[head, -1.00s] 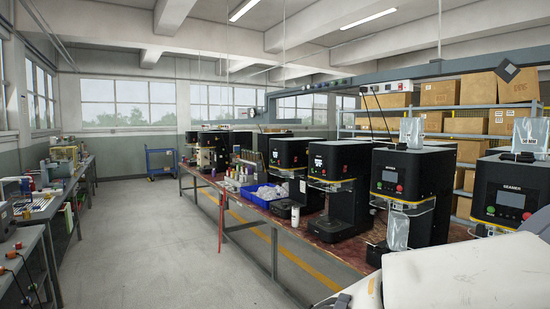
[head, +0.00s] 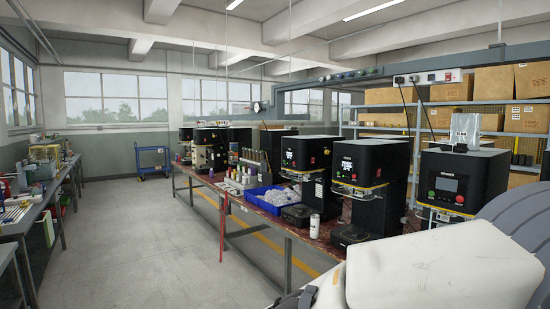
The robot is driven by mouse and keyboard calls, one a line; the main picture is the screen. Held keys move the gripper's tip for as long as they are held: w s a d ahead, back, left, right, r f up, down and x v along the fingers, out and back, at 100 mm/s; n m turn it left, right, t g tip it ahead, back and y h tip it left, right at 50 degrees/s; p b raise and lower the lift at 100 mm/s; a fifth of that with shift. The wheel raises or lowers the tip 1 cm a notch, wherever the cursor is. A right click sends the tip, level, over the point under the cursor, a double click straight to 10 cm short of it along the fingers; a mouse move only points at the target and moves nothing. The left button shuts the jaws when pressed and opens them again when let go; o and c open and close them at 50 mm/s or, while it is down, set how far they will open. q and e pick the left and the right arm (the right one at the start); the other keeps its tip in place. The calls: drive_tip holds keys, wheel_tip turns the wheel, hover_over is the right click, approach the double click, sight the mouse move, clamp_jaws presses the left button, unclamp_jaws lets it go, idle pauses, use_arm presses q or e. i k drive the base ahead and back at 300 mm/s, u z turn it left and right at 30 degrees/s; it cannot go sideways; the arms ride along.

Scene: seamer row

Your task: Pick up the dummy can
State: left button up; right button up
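A small white can (head: 314,226) stands upright near the front edge of the long workbench (head: 284,228) in the head view. It is right of a blue bin and in front of the black machines. It is small in the picture, and I cannot tell for sure that it is the dummy can. Part of my own pale arm fills the lower right corner and hides the near end of the bench. Neither of my grippers can be made out.
Black seaming machines (head: 463,184) line the bench. A blue bin (head: 264,206) holds clear, crumpled-looking items. Another bench (head: 36,222) runs along the left. A blue cart (head: 152,161) stands far back. The grey floor (head: 140,250) between the benches is clear.

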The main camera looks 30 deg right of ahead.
sight(315, 218)
drive_tip(key=z, duration=0.35)
drive_tip(key=i, duration=1.95)
drive_tip(key=z, duration=0.9)
drive_tip(key=i, duration=0.7)
drive_tip(key=z, duration=0.2)
